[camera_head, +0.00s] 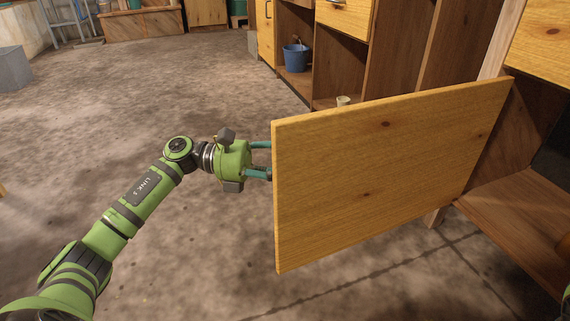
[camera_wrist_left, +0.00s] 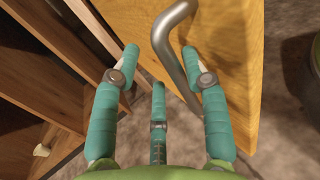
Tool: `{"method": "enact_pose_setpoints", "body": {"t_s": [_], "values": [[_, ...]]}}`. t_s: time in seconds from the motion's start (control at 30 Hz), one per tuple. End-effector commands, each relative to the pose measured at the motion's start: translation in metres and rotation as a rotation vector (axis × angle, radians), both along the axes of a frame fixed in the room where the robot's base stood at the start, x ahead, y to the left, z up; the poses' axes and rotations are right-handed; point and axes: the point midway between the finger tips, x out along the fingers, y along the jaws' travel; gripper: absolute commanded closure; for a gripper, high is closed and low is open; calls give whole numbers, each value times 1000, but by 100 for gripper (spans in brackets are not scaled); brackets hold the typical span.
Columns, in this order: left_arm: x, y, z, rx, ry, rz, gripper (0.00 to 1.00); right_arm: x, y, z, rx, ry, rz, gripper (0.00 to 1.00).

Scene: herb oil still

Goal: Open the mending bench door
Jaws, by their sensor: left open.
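The mending bench door (camera_head: 385,165) is a yellow wooden panel, swung well out from the open cabinet (camera_head: 520,215) at the right. Its plain face is toward me in the head view. My left gripper (camera_head: 261,160) is at the door's free edge, with its fingertips hidden behind the panel. In the left wrist view the open teal fingers (camera_wrist_left: 158,85) are beside the door (camera_wrist_left: 225,65). A bent grey metal handle (camera_wrist_left: 170,42) on the door's other face reaches between the fingers. I cannot tell whether they touch it. My right gripper is out of view.
A wooden shelf unit (camera_head: 398,45) stands behind the door, with a blue bucket (camera_head: 296,57) in one compartment and a small pale cup (camera_head: 343,101) near its base. The concrete floor (camera_head: 190,90) left of the door is largely clear.

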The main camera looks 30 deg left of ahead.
Motion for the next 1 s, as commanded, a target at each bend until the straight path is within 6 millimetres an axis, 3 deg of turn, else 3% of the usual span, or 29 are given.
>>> {"method": "enact_pose_setpoints", "body": {"t_s": [0.27, 0.7, 1.0], "values": [[-3, 12, 0, 1, 1, 4, 55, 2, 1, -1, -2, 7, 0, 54], [-32, 94, 0, -1, 2, 3, 55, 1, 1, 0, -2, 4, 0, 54], [-40, 113, 0, 0, 0, -1, 55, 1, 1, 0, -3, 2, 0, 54]]}}
